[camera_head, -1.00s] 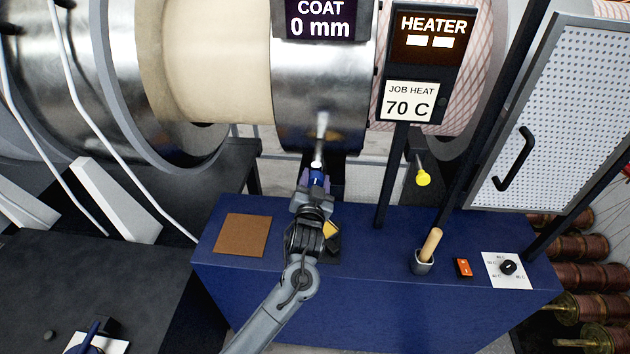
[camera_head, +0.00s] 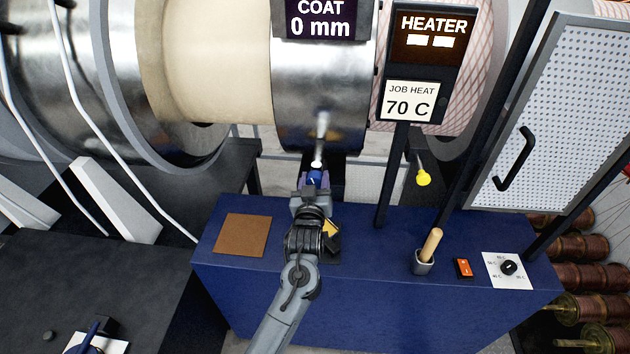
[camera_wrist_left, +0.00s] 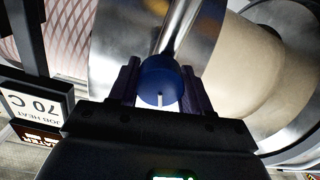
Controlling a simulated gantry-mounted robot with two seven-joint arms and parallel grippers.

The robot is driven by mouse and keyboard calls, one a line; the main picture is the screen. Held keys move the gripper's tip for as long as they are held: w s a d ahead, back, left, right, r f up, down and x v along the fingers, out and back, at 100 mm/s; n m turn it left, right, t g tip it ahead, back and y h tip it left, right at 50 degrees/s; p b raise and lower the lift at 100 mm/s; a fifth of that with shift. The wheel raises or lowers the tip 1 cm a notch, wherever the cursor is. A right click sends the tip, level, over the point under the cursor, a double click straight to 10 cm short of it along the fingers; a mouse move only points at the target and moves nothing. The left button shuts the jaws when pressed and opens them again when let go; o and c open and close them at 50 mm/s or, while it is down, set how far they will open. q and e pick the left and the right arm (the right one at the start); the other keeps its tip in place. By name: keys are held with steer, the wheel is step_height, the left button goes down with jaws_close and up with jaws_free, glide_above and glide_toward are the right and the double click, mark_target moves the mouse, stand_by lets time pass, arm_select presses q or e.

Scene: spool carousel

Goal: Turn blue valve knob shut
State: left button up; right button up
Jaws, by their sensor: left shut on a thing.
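The blue valve knob (camera_head: 315,178) sits at the lower end of a metal nozzle pipe (camera_head: 321,140) in front of the shiny drum. My left gripper (camera_head: 312,187) is shut on the knob from the front. In the left wrist view the round blue knob (camera_wrist_left: 160,82) lies between the two dark fingers (camera_wrist_left: 159,88), with a white mark line on its face pointing down in the picture. My right gripper is not in view.
A blue cabinet (camera_head: 330,300) stands below, with a brown pad (camera_head: 242,235), a wooden-handled tool in a cup (camera_head: 424,262), an orange switch (camera_head: 464,268) and a black dial (camera_head: 508,267). The heater sign (camera_head: 430,40) stands on a post to the right.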

arm_select(q)
steer(key=shift+n, duration=0.5)
steer(key=o, duration=1.1)
steer(key=shift+c, duration=0.2)
